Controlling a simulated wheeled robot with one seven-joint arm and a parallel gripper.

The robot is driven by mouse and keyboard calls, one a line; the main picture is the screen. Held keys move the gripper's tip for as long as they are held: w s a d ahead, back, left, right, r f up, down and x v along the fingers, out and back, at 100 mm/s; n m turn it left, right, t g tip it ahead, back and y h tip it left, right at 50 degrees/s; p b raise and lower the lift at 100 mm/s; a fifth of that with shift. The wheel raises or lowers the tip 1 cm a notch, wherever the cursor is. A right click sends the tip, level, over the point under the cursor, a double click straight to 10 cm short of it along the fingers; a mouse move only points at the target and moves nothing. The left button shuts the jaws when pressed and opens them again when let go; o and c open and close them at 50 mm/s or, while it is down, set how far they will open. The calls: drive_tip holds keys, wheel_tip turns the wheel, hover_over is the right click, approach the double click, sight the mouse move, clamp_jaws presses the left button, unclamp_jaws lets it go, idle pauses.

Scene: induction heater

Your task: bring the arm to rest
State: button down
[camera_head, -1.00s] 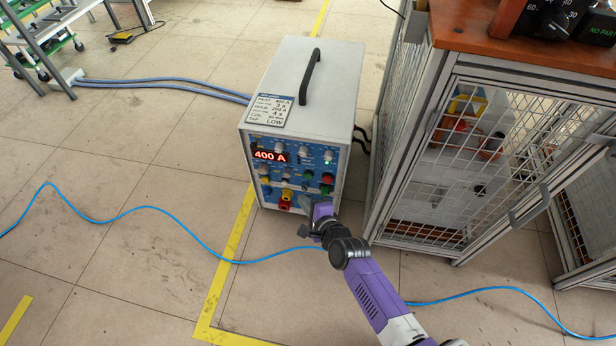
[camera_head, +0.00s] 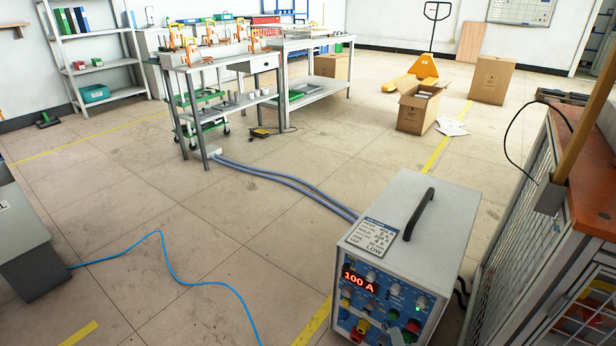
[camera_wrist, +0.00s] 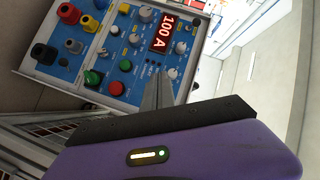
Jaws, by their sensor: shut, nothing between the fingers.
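My gripper (camera_wrist: 158,80) shows in the wrist view, with grey fingers shut and empty in front of the heater's control panel. I cannot tell whether the fingertips touch the panel. The induction heater (camera_head: 400,215) is a light grey box with a black top handle, at the lower right of the head view. Its red display reads 100 A. In the wrist view its blue panel (camera_wrist: 120,57) appears tilted, with grey knobs and coloured sockets and buttons. My purple gripper body fills the bottom of that view. My arm is mostly out of the head view.
A wire-mesh cage with an orange-brown top (camera_head: 585,170) stands close on the heater's right. A blue cable (camera_head: 190,283) lies on the floor at left. Grey hoses (camera_head: 290,183) run from the heater to a workbench (camera_head: 230,60). Open floor lies left of the heater.

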drive_tip(key=s+r+n, duration=0.4)
drive_tip(key=s+r, duration=0.2)
drive_tip(key=s, duration=0.7)
drive_tip(key=s+r+n+g+p, duration=0.1)
drive_tip(key=s+r+n, duration=0.4)
drive_tip(key=s, duration=0.7)
drive_tip(key=s+r+n, duration=0.3)
drive_tip(key=s+r, duration=0.4)
drive_tip(key=s, duration=0.6)
wheel_tip(320, 180, up, 29)
drive_tip(key=p, duration=2.8)
drive_tip(key=shift+w+a+p, duration=0.2)
drive_tip(key=shift+a+p, duration=0.1)
drive_tip(key=shift+a, duration=0.15)
